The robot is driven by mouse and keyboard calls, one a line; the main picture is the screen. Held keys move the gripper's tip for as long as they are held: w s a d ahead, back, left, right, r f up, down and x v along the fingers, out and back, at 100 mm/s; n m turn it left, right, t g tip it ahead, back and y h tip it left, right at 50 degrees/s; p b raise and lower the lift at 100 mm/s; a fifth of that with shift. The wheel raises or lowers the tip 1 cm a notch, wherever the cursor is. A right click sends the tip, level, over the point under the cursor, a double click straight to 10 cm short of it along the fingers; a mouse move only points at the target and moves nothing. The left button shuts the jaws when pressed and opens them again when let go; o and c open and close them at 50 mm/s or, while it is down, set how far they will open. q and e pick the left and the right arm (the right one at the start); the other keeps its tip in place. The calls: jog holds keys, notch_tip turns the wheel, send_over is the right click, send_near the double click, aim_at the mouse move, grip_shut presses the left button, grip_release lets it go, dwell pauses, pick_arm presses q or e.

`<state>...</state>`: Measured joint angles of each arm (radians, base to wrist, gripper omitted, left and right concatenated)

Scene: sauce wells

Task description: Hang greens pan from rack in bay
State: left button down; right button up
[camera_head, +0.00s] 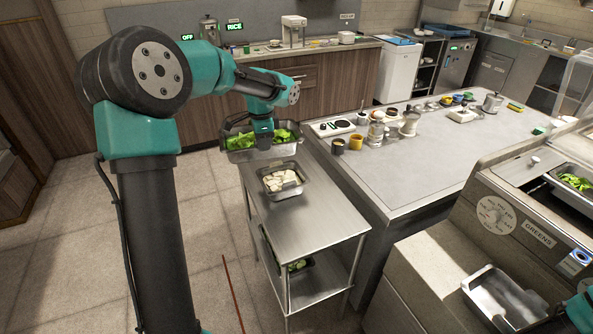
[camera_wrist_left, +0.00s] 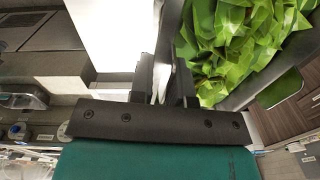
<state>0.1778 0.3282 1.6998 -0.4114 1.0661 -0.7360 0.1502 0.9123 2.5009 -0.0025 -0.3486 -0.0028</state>
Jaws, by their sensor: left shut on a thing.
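The steel greens pan (camera_head: 238,156), full of bright green leaves, is at the far end of the steel rack (camera_head: 318,206). My left gripper (camera_head: 263,138) is shut on its near rim. In the left wrist view the fingers (camera_wrist_left: 162,82) close on a thin metal edge, with the leaves (camera_wrist_left: 235,45) to the right. I cannot tell whether the pan's underside touches the rack. At right, the counter labelled GREENS (camera_head: 538,234) has an opening with leaves in it (camera_head: 576,182). My right gripper's fingers are not seen; only a teal part of mine shows at the lower right edge.
A pan of pale pieces (camera_head: 282,180) stands on the rack's top, close to the greens pan. Another pan with greens (camera_head: 297,265) is on the lower shelf. An empty steel pan (camera_head: 478,284) is at lower right. The island table (camera_head: 425,165) holds cups and jars between.

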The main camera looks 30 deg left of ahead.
pick_arm(q)
jog(key=s+a+r, duration=0.1)
jog(key=a+r, duration=0.3)
jog(key=a, duration=0.2)
jog(key=s+a+r+m, duration=0.1)
jog(key=s+a+r, duration=0.1)
jog(key=a+r, duration=0.3)
jog(key=a, duration=0.2)
jog(key=shift+s+a, duration=0.15)
jog(key=shift+a, duration=0.15)
